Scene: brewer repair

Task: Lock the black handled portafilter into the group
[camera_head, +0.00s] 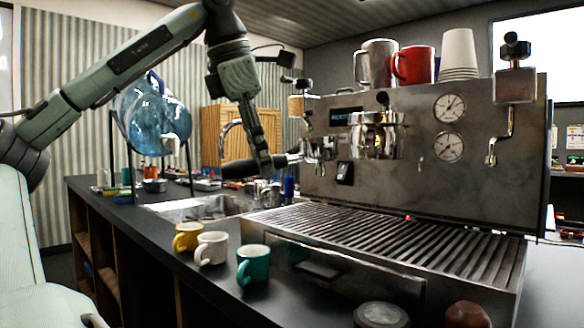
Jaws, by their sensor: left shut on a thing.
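The espresso machine (400,185) stands on the counter at the right. Its chrome group (378,135) is on the front, below the dark top knob. The black handled portafilter (238,169) is left of that group, its handle lying nearly level and pointing left. Chrome parts (318,150) show at the handle's right end; I cannot tell whether they are the portafilter's head or part of the machine. My left gripper (265,165) comes down from above and is shut on the black handle, its fingers hiding part of it. My right gripper is not in view.
A slatted drip tray (400,240) juts out below the group. Yellow (188,237), white (211,248) and teal (253,264) cups stand by the counter's front edge. A sink (205,208) and blue water jug (155,112) are behind. A red mug (413,65) stands on the machine.

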